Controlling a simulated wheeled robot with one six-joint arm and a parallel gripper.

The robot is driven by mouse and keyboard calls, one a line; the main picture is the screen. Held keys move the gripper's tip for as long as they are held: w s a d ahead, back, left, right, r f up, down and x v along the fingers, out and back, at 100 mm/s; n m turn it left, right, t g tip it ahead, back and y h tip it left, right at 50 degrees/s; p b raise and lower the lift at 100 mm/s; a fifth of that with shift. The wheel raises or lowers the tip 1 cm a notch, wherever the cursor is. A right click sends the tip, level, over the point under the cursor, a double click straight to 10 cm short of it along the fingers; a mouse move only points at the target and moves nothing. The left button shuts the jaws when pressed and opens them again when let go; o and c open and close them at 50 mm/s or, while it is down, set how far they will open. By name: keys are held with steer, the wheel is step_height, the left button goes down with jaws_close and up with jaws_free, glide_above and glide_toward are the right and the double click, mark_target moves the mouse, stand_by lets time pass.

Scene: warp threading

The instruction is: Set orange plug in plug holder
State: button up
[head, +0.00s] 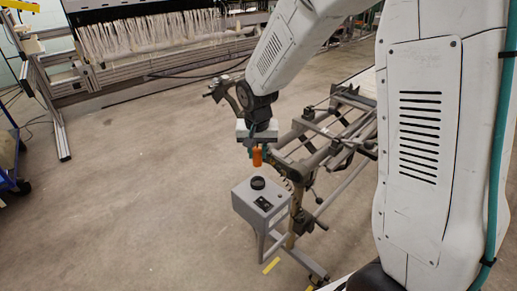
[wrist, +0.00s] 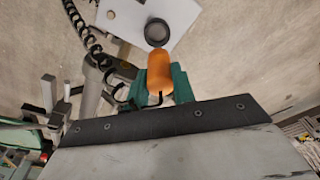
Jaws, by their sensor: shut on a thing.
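The orange plug (head: 257,157) is held upright in my gripper (head: 257,150), a little above the grey box. In the wrist view the orange plug (wrist: 158,75) sits between the green fingers of my gripper (wrist: 160,84). My gripper is shut on it. The plug holder (head: 257,183) is a dark round ring on top of the box. It also shows in the wrist view (wrist: 157,32), just beyond the plug's end. The plug and the holder are apart in the head view. The plug's upper end is partly hidden by the fingers.
The grey box (head: 262,205) stands on a post beside a metal frame (head: 325,140) with bars and handles. A coiled black cable (wrist: 80,22) hangs near the box. A loom with white threads (head: 150,35) stands at the back.

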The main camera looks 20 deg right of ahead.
steer(key=shift+f, duration=2.8)
steer(key=shift+s+f, duration=0.1)
steer(key=shift+f, duration=1.35)
stand_by(0.5)
stand_by(0.4)
